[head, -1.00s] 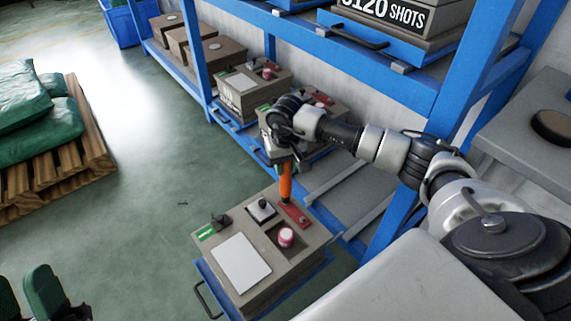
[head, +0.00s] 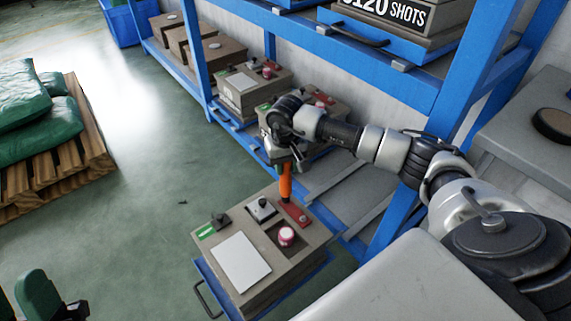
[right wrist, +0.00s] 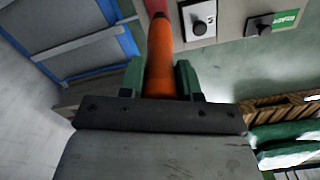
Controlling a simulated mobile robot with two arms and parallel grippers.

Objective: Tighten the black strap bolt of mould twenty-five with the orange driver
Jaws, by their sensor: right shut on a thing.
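The mould in front (head: 222,275) is a grey-brown box on a blue pull-out tray. Its top has a white plate (head: 242,262), a pink-red round part (head: 286,236) in a recess, black knobs and a red strap (head: 296,214). No number is legible on it. My right gripper (head: 284,160) is shut on the orange driver (head: 286,184), held upright over the strap's far end. The driver tip is at the strap; contact and the black bolt cannot be made out. The driver (right wrist: 160,62) also shows between green fingers in the right wrist view. My left gripper (head: 54,302) is open and empty at the lower left.
A blue rack (head: 200,75) holds similar moulds behind and to the right. Green sacks (head: 45,135) lie on a wooden pallet (head: 80,170) at the left. A grey table (head: 510,135) stands at the right. The floor left of the mould is clear.

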